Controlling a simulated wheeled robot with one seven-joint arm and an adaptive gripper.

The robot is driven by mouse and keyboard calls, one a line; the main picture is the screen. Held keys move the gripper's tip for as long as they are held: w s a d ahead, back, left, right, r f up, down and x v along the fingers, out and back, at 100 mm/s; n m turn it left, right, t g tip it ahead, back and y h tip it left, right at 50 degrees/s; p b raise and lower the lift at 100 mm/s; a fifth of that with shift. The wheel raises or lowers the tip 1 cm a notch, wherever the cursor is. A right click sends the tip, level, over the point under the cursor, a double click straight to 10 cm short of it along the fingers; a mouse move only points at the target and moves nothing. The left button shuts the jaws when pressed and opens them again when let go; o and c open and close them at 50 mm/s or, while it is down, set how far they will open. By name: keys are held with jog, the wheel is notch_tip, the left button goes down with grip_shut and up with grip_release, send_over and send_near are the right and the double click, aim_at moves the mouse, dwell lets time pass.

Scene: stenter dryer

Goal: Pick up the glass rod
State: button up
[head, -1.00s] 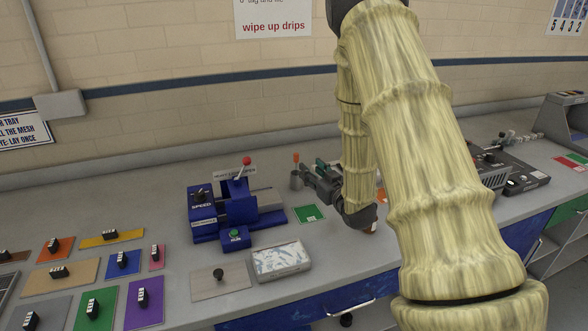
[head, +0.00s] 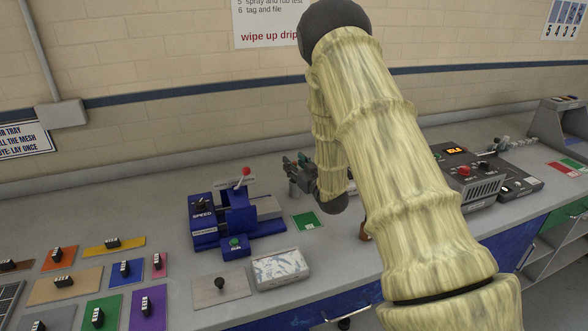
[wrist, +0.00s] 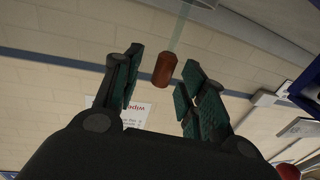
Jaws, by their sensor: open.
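The glass rod shows in the wrist view as a thin clear shaft (wrist: 179,36) with a reddish-brown end piece (wrist: 165,69). The end piece appears between the two green-padded fingers of my gripper (wrist: 159,88), near their tips. The fingers are open, and gaps show on both sides of it. I cannot tell how deep the rod lies between them. The rod cannot be made out there.
A blue machine (head: 235,215) with a red-knobbed lever stands left of my gripper. A green pad (head: 307,221) and a pale patterned box (head: 281,269) lie in front. A grey console (head: 485,175) stands at right. Coloured swatches with black knobs fill the left bench.

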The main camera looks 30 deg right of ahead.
jog(key=shift+w, duration=0.3)
jog(key=c, duration=0.9)
